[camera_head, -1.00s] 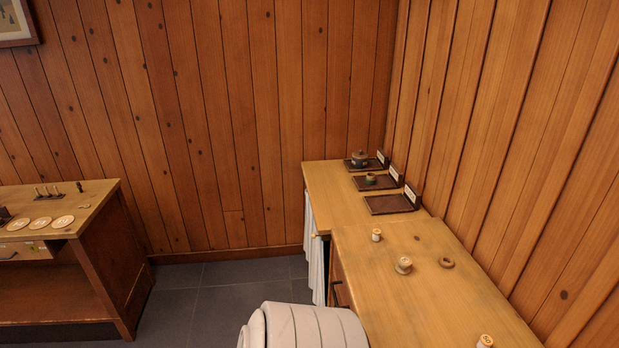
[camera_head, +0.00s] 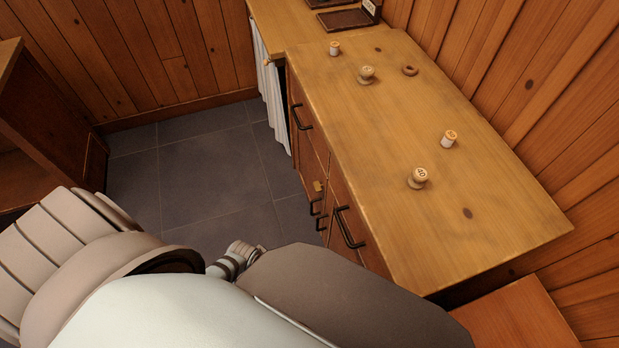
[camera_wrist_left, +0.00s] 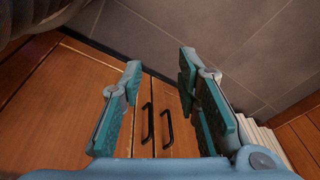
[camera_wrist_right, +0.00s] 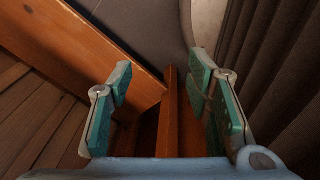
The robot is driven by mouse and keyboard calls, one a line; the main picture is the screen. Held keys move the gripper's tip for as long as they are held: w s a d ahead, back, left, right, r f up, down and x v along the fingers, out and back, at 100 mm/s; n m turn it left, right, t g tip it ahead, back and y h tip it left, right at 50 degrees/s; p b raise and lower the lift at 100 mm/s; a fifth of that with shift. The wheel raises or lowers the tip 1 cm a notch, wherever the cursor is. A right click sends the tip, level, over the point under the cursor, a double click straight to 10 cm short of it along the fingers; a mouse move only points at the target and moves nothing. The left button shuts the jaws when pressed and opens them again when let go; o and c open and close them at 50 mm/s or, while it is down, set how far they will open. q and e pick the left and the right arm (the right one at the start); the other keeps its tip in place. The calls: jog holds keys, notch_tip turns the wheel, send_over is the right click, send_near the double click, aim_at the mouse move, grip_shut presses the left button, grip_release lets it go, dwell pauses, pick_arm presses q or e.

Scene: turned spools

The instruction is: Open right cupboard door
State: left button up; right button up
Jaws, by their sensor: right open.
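The cabinet (camera_head: 420,130) has two small dark bar handles side by side low on its front. The nearer, right one is the right door handle (camera_head: 321,223); the other is the left door handle (camera_head: 315,206). In the left wrist view the scene looks upside down, with the right door (camera_wrist_left: 75,100) at left and its handle (camera_wrist_left: 149,122) beside the other handle (camera_wrist_left: 168,128). Both doors look shut. My left gripper (camera_wrist_left: 160,85) is open and empty, facing the handles; I see no contact. My right gripper (camera_wrist_right: 160,90) is open and empty, facing wooden boards. The head view hides both grippers.
Larger drawer handles (camera_head: 347,228) sit above the doors. Several spools, one being a pale spool (camera_head: 417,178), stand on the worktop. A white curtain (camera_head: 270,90) hangs at the far end. My arm covers the lower foreground. Grey floor (camera_head: 200,180) is clear left of the cabinet.

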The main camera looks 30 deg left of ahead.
pick_arm(q)
jog(key=w+f+m+t+h+b, duration=0.15)
jog(key=w+f+b, duration=0.25)
jog(key=w+b, duration=0.85)
jog(key=m+h+b, duration=0.1)
jog(key=m+b, duration=0.2)
send_near(318, 222)
pick_arm(e)
notch_tip(318, 222, down, 20)
jog(key=w+d, duration=0.2)
jog(key=d, duration=0.1)
jog(key=w+a+f+t+b, duration=0.2)
jog(key=w+a+f+b, duration=0.15)
jog(key=w+b, duration=0.35)
pick_arm(q)
jog(key=b+x, duration=0.1)
jog(key=x, duration=0.6)
jog(key=b+x, duration=0.1)
jog(key=x, duration=0.3)
jog(key=shift+a+b, duration=0.3)
jog(key=shift+w+f, duration=0.1)
pick_arm(e)
jog(key=w+a+r, duration=0.1)
jog(key=w+r, duration=0.5)
jog(key=shift+w+a+r, duration=0.15)
jog(key=shift+w+a, duration=0.2)
pick_arm(q)
jog(key=shift+c, duration=0.6)
grip_shut()
